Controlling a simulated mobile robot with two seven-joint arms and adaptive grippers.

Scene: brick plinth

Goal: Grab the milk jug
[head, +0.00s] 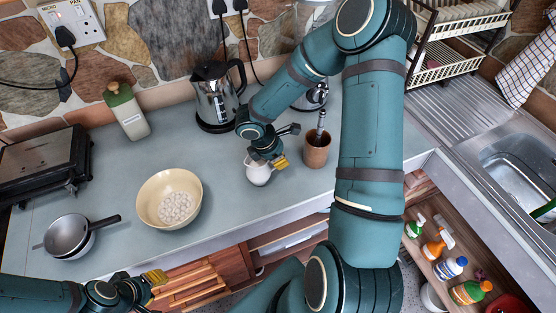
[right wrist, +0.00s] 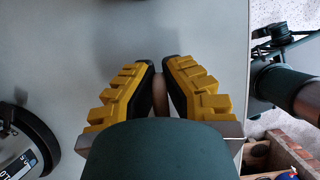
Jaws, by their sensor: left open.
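The milk jug (head: 257,174) is small and white and stands upright on the grey counter, near its front edge. My right gripper (head: 268,155) is at the jug's upper right side and covers part of it. In the right wrist view its yellow-padded fingers (right wrist: 166,82) are close together, with a narrow beige strip between them that looks like part of the jug. The rest of the jug is hidden there. My left gripper (head: 150,288) is open and empty at the lower left, in front of the counter, away from the jug.
A brown cup (head: 317,150) stands just right of the jug. A kettle (head: 215,97) is behind it, and a cream bowl (head: 155,212) of white pieces is to its left. A pan (head: 66,236) and a bottle (head: 128,112) stand farther left. An open drawer of bottles (head: 421,264) is at the right.

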